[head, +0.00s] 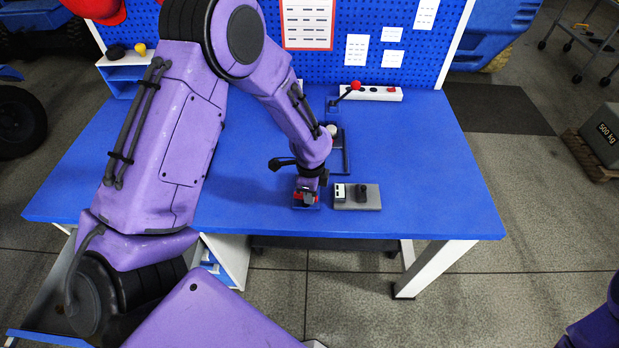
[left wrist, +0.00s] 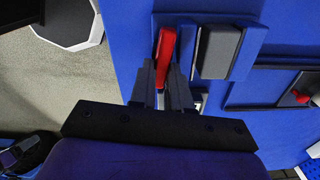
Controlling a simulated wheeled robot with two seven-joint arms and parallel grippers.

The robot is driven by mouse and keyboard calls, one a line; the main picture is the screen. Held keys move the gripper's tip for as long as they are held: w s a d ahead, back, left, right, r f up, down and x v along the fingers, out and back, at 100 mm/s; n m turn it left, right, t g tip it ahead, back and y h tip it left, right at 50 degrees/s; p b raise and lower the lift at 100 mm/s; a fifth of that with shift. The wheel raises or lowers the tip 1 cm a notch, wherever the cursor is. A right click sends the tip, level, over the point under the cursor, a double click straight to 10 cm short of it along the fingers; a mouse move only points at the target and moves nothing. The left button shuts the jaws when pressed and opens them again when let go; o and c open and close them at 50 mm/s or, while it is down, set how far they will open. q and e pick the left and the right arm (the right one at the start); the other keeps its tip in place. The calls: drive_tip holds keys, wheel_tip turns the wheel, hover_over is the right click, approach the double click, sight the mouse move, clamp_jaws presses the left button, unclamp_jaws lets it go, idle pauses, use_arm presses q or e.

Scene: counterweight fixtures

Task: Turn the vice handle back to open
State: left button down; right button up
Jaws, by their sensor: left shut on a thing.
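The vice (head: 314,207) sits near the front edge of the blue bench, mostly hidden under my left gripper in the head view. In the left wrist view a dark grey block on a blue base (left wrist: 218,52) stands beside the handle and looks like the vice body. The red handle (left wrist: 165,50) lies between the fingertips of my left gripper (left wrist: 166,75), which is shut on it. In the head view the left gripper (head: 307,192) points down over the vice, with a little red showing. My right gripper is out of view.
Behind are a dark blue fixture (head: 346,150) and a red-balled lever (head: 355,85). The bench's right side is clear. A blue pegboard (head: 385,65) bounds the back.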

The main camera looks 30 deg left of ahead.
use_arm(q)
drive_tip(key=shift+w+n, duration=0.1)
drive_tip(key=shift+n, duration=0.4)
drive_tip(key=c, duration=1.1)
unclamp_jaws()
wheel_tip(320, 180, up, 11)
drive_tip(key=shift+f+b, duration=0.2)
drive_tip(key=shift+b, duration=0.35)
